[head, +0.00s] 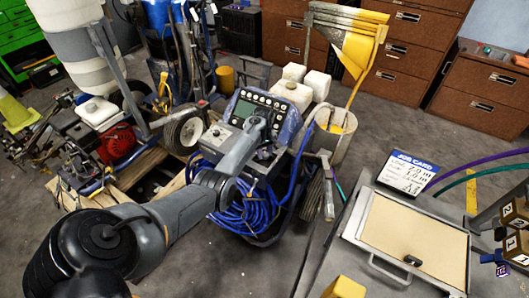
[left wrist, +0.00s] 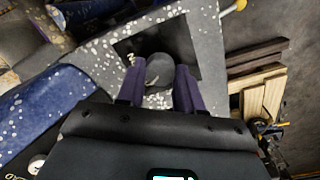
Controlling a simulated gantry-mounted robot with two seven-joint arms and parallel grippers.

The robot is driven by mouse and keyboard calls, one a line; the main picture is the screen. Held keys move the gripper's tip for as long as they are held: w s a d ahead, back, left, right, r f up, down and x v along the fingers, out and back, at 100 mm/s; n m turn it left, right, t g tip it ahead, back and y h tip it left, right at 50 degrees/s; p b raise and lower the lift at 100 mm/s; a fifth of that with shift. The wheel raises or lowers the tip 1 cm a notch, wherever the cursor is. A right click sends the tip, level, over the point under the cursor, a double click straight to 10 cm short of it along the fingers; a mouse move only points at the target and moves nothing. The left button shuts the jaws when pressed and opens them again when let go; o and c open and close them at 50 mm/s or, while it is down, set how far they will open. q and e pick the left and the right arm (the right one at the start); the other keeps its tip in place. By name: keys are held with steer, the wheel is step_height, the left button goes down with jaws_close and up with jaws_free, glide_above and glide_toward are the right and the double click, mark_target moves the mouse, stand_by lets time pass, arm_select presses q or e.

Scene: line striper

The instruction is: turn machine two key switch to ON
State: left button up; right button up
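The striping machine stands mid-floor in the head view, with a dark control panel (head: 258,106) of several buttons and a small screen. My left arm reaches up from the lower left, and its gripper (head: 262,128) is at the panel, where the arm partly hides it. In the left wrist view, the two purple-grey fingers (left wrist: 158,88) stand on either side of a round dark knob (left wrist: 158,69) on a black plate (left wrist: 183,37). The fingers look close against the knob; I cannot tell whether they grip it. ON/OFF marks are not readable. My right gripper is not in view.
Another machine with a red engine (head: 117,143) stands at the left. A coil of blue hose (head: 238,212) hangs below the panel. A job card (head: 408,172) stands behind a pale-topped bench (head: 415,238) at the right. Brown drawers (head: 405,45) line the back; some grey floor is clear.

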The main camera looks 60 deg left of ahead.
arm_select(q)
steer(key=shift+c, duration=1.2)
steer(key=shift+m, duration=0.3)
steer(key=shift+r+m+p, duration=0.1)
steer(key=shift+m+p, duration=0.7)
steer(key=shift+p, duration=0.1)
steer(key=m+p, duration=0.1)
steer(key=m, duration=0.1)
steer(key=shift+m, duration=0.3)
steer(key=m, duration=0.3)
steer(key=shift+w+m+p, duration=0.1)
steer(key=shift+m+p, duration=0.2)
steer(key=shift+p, duration=0.05)
steer(key=shift+m, duration=1.8)
